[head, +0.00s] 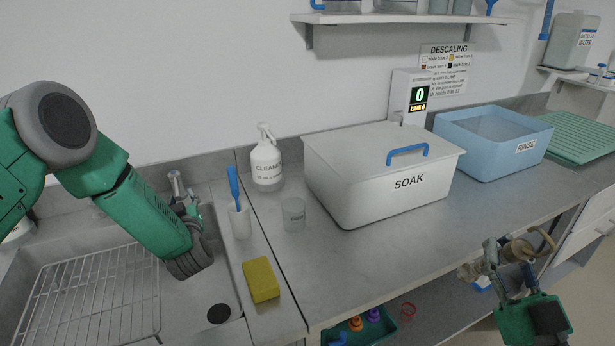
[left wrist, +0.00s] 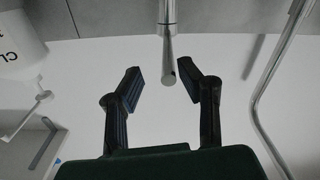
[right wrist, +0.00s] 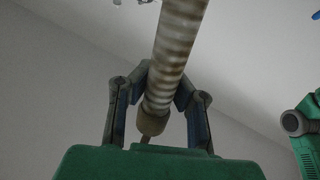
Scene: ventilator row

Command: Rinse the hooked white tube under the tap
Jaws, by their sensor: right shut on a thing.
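My right gripper (head: 497,257) is shut on the hooked tube (head: 538,243), out in front of the counter at the lower right. The tube is off-white, ribbed and stained brown. The right wrist view shows the ribbed tube (right wrist: 178,45) between the fingers (right wrist: 164,88), with a wider brownish end (right wrist: 153,123) nearer the palm. My left gripper (head: 190,208) is beside the metal tap (head: 174,182) over the sink. In the left wrist view its fingers (left wrist: 160,82) are open and apart, with the tap spout (left wrist: 168,45) showing between and beyond them. Nothing is in that gripper.
The sink (head: 205,285) holds a wire rack (head: 90,295). A sponge (head: 261,280), brush cup (head: 240,222), clear beaker (head: 293,214) and cleaner bottle (head: 266,165) stand beside it. The lidded SOAK box (head: 375,190) and blue RINSE tub (head: 490,155) fill the counter's back. A parts tray (head: 385,335) sits below.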

